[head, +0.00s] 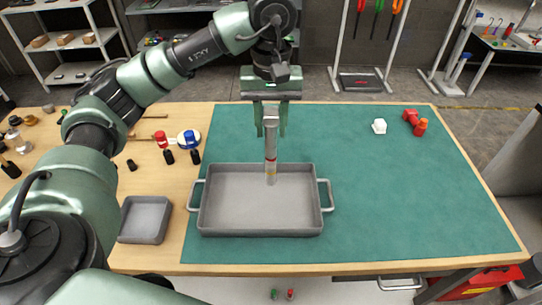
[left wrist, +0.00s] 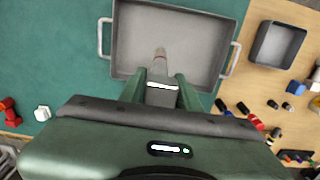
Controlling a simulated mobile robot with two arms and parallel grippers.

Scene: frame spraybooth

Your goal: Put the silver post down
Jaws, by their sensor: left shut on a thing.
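The silver post (head: 271,150) is upright, with a red band and a yellowish band near its lower end. My left gripper (head: 271,127) is shut on its upper part. In the head view the post's lower end appears over the back part of the grey two-handled tray (head: 225,231); I cannot tell whether it touches the tray floor. In the left wrist view the post (left wrist: 160,56) points away from between the fingers (left wrist: 160,90) toward the tray (left wrist: 203,38), which shows nothing else inside. My right gripper is not in view.
A small empty grey bin (head: 143,238) stands left of the tray. Black, red and blue small items (head: 168,156) lie behind it on the wood. A white cube (head: 379,126) and red-orange pieces (head: 411,117) sit at the back right. The green mat (head: 410,200) right of the tray is clear.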

